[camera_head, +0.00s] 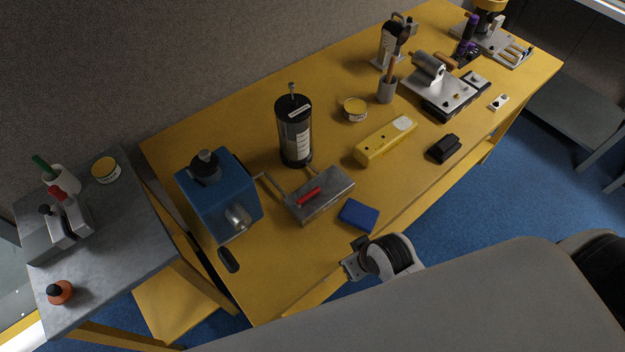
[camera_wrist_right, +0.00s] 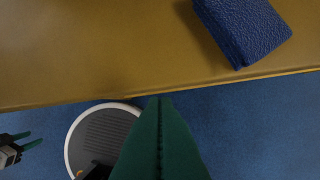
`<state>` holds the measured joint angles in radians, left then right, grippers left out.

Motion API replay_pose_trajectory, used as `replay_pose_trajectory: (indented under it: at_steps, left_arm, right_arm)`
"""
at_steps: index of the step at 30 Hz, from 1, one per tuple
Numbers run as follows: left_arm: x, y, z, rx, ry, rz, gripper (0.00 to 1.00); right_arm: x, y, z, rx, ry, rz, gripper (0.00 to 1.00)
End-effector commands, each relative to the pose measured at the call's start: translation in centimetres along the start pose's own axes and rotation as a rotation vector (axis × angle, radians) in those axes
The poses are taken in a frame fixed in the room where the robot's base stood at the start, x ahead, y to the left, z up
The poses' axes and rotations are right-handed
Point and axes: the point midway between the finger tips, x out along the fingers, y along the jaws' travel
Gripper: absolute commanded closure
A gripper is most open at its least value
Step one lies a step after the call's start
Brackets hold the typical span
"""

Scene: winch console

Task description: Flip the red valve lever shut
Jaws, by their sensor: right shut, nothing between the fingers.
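The red valve lever (camera_head: 308,196) lies low over the top of a grey metal box (camera_head: 328,198) on the yellow bench. Its red grip is slanted, and I cannot tell its valve position. My right gripper (camera_head: 350,265) is off the bench's front edge, below the blue block and well apart from the lever. In the right wrist view its dark green fingers (camera_wrist_right: 158,105) are shut with nothing between them. My left gripper (camera_wrist_right: 25,141) shows only at the left edge of the right wrist view, its fingers apart and empty. The lever is not in that view.
A blue block (camera_head: 358,215) lies between the box and the bench edge; it also shows in the right wrist view (camera_wrist_right: 243,28). A blue machine (camera_head: 220,200) stands left of the box, a black cylinder (camera_head: 294,135) behind. A yellow bar (camera_head: 385,141) lies to the right.

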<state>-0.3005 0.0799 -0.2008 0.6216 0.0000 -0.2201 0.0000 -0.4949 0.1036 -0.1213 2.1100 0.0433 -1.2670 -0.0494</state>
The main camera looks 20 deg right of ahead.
Motion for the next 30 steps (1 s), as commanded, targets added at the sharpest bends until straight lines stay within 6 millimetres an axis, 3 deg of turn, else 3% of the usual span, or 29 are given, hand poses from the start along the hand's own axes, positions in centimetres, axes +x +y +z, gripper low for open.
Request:
replay_pose_trajectory:
  at_steps: [1,4,9,13,18,30]
  left_arm:
    - [-1.1,0.1,0.1,0.000,0.000,0.000,0.55]
    - [-1.9,0.1,0.2,0.000,0.000,0.001,0.55]
    - [-2.2,0.1,0.2,0.000,0.000,0.001,0.55]
    - [-2.3,0.1,0.2,0.000,0.000,0.001,0.55]
    - [-2.3,0.1,0.2,0.000,0.000,0.001,0.55]
    - [-2.4,0.1,0.2,-0.001,0.001,0.001,0.55]
  right_arm:
    - [-2.6,0.0,2.2,-0.009,-0.051,0.012,1.00]
    - [-5.0,0.0,6.5,-0.047,-0.176,0.046,1.00]
    - [-5.2,-0.2,13.0,-0.097,-0.394,0.088,1.00]
    - [-5.2,-0.6,16.3,-0.109,-0.508,0.094,1.00]
    - [-5.2,-1.0,18.2,-0.114,-0.580,0.092,1.00]
    - [-5.0,-1.0,18.5,-0.114,-0.587,0.092,1.00]
